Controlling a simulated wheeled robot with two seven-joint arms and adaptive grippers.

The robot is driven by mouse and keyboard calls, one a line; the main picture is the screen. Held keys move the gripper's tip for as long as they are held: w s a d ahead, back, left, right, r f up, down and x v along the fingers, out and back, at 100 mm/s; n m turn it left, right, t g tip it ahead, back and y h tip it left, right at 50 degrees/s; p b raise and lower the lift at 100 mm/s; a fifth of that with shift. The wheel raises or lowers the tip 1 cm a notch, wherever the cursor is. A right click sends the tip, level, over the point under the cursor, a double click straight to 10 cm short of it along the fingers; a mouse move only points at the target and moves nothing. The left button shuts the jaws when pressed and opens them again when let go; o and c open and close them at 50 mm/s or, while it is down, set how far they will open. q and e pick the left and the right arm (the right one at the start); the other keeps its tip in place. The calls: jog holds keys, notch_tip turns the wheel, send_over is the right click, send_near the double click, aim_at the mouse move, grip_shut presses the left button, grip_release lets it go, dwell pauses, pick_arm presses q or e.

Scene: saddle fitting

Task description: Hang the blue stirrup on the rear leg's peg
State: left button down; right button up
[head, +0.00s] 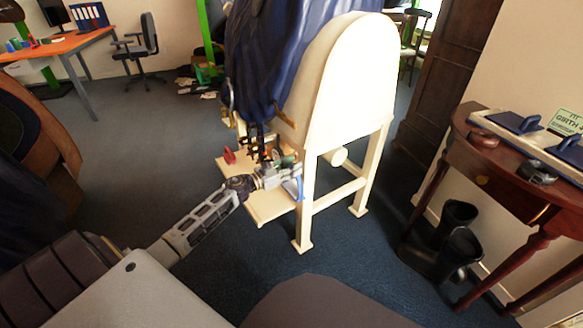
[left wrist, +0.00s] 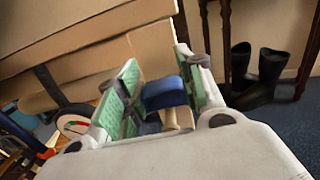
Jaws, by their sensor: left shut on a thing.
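The blue stirrup (head: 294,188) is in my left gripper (head: 284,168), beside the near cream leg (head: 307,205) of the wooden saddle stand. In the left wrist view, the blue stirrup (left wrist: 163,94) sits between the green finger pads of the left gripper (left wrist: 162,84). The gripper is shut on it. A short pale wooden piece (left wrist: 180,118) shows just below the blue part; I cannot tell if it is the peg or whether the stirrup touches it. In the head view the peg on this leg is not clear. My right gripper is not in view.
Dark blue cloth (head: 268,50) hangs over the stand (head: 345,85). A low wooden shelf (head: 268,207) lies left of the leg and holds a red item (head: 229,155). Black boots (head: 456,240) stand under the side table (head: 490,165) at right. The floor in front is clear.

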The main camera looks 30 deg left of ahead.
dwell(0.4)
pick_arm(q)
jog(key=c, duration=0.8)
grip_release()
jog(key=shift+v, duration=6)
